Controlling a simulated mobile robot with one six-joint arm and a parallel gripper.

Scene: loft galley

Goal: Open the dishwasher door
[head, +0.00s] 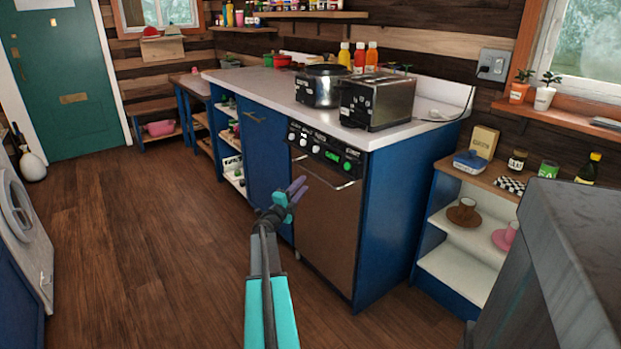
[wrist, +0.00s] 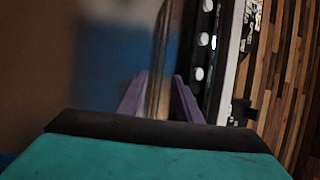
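The dishwasher (head: 322,222) has a brownish metallic front and a black control panel (head: 325,152) with white knobs and green lights. It is built into the blue counter unit, and its door is upright and shut. A thin bar handle (head: 327,181) runs across the top of the door. My gripper (head: 299,188) has purple fingers and is at the left part of this handle. In the wrist view, the handle (wrist: 158,60) runs between the two spread fingers, with my gripper (wrist: 160,92) open around its line. Whether either finger touches the bar I cannot tell.
A toaster (head: 377,103) and a silver pot (head: 320,86) stand on the white countertop (head: 240,78) above. Open shelves (head: 463,262) with cups stand to the right. A grey surface (head: 570,260) fills the near right. The wooden floor (head: 150,250) is clear to the left.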

